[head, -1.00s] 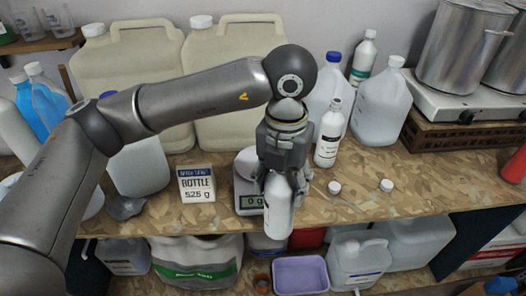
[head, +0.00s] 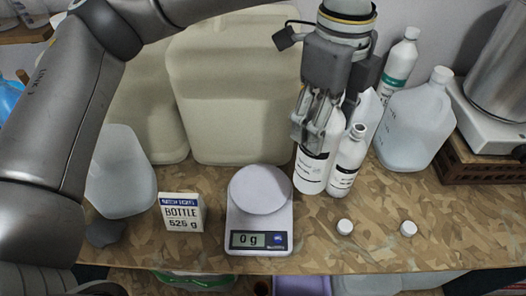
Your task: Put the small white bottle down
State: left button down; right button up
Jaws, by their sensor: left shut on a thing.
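My left gripper (head: 318,125) points down and is shut on a small white bottle (head: 310,172) with a dark label band. The fingers cover the bottle's top. The bottle is upright, back right of the scale; its base is at or just above the wooden bench, and I cannot tell which. A similar white bottle (head: 346,165), open at the neck, stands close at its right; I cannot tell whether they touch. The scale (head: 262,213) has an empty round plate and reads 0 g. My right gripper is not in view.
A card (head: 182,212) reading bottle 525 g stands left of the scale. Two white caps (head: 344,227) (head: 408,228) lie at the front right. Large beige canisters (head: 232,90) and a translucent jug (head: 415,120) stand behind. The bench front is mostly clear.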

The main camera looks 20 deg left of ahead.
pick_arm(q)
jog(key=w+a+f+p, duration=0.3)
jog(key=a+f+p, duration=0.3)
jog(key=a+f, duration=0.5)
jog(key=shift+w+a+f+p, duration=0.2)
jog(key=shift+w+f+p, duration=0.15)
jog(key=shift+f+p, duration=0.1)
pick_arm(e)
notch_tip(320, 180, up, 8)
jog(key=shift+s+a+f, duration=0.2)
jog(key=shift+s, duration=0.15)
pick_arm(q)
jog(key=shift+f+b, duration=0.25)
jog(key=shift+b, duration=0.1)
jog(key=c, duration=0.5)
grip_release()
jog(key=shift+s, duration=0.1)
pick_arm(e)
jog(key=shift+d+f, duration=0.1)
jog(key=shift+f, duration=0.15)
pick_arm(q)
jog(key=shift+r, duration=0.1)
